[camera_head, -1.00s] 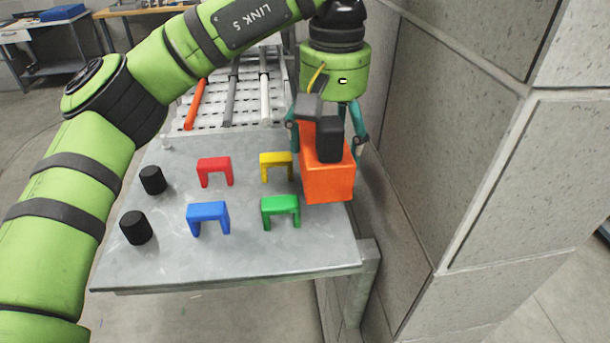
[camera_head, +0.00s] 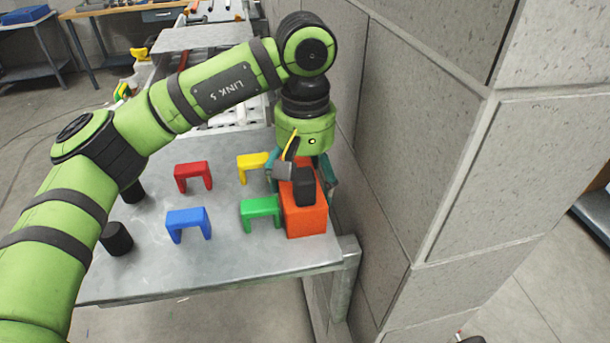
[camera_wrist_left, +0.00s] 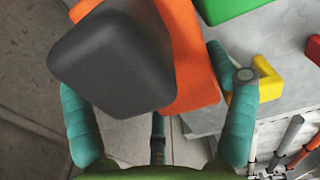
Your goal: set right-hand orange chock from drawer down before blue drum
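The orange chock (camera_head: 305,222), a block with a dark upper piece (camera_head: 303,186), is at the right end of the grey metal table (camera_head: 225,265). My left gripper (camera_head: 300,180) reaches down over it, with teal fingers on both sides. In the left wrist view the chock (camera_wrist_left: 190,60) sits between the fingers, partly hidden by its dark piece (camera_wrist_left: 115,60). I cannot tell whether its underside touches the table. My right gripper is not in view.
Blue (camera_head: 187,222), green (camera_head: 260,208), red (camera_head: 193,172) and yellow (camera_head: 252,162) arch blocks stand left of the chock. Black cylinders (camera_head: 117,239) stand farther left. A concrete block wall (camera_head: 400,150) rises close on the right. The table's front strip is bare.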

